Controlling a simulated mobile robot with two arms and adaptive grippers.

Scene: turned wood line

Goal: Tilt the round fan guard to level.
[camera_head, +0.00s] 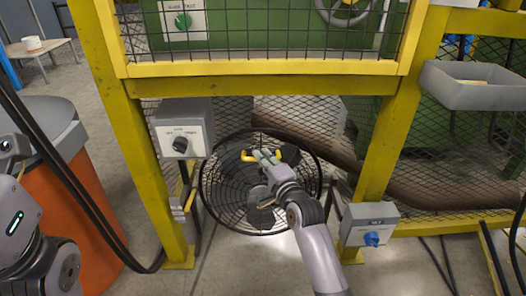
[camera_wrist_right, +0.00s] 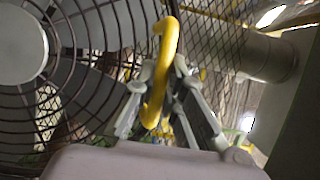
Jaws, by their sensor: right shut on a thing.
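The round fan guard (camera_head: 212,199) is a black wire cage low in front of the mesh fence, between two yellow posts. Its face looks tilted in the head view; the exact angle is hard to tell. A yellow handle (camera_head: 247,156) sits near its upper middle. My right gripper (camera_head: 262,156) is at the handle. In the right wrist view my right gripper (camera_wrist_right: 162,92) is shut on the yellow handle (camera_wrist_right: 168,50), with the guard's wires (camera_wrist_right: 85,90) and grey hub to the left. My left arm shows at the left edge of the head view, but its gripper fingers are not visible.
A grey switch box (camera_head: 182,128) is on the left post, and another box with a blue knob (camera_head: 368,224) is at lower right. A grey tray (camera_head: 474,84) hangs at upper right. An orange bin (camera_head: 72,180) stands left. Black cables run down the left side.

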